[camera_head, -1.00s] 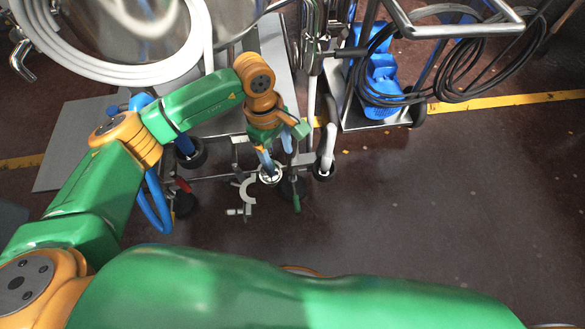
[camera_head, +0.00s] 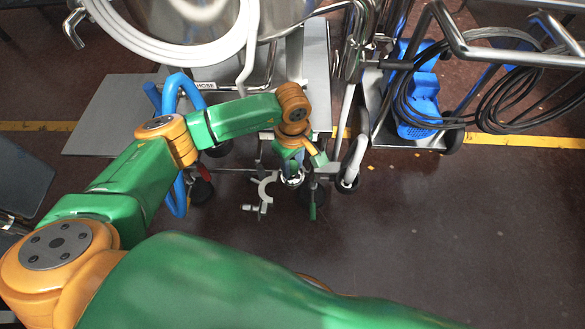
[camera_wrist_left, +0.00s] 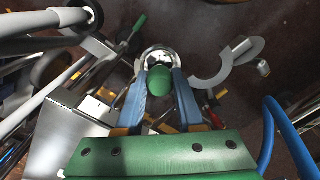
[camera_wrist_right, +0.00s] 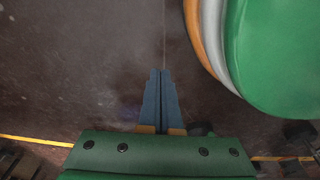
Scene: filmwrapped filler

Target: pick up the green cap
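The green cap (camera_wrist_left: 160,81) shows in the left wrist view as a rounded green knob in front of a shiny round metal fitting (camera_wrist_left: 160,61). My left gripper (camera_wrist_left: 160,77) has its blue fingers apart, one on each side of the cap. The cap nearly fills the gap, and I cannot tell whether the fingers press on it. In the head view my left gripper (camera_head: 291,173) points down at the pale round fitting, and the cap is mostly hidden. My right gripper (camera_wrist_right: 161,74) is shut and empty over the dark floor.
A metal clamp ring (camera_head: 266,188) and a dark green handle (camera_head: 312,212) are close to my left gripper. A steel vessel with a white hose (camera_head: 165,45) stands behind. A blue pump (camera_head: 416,90) with black cables is at right. The floor at lower right is clear.

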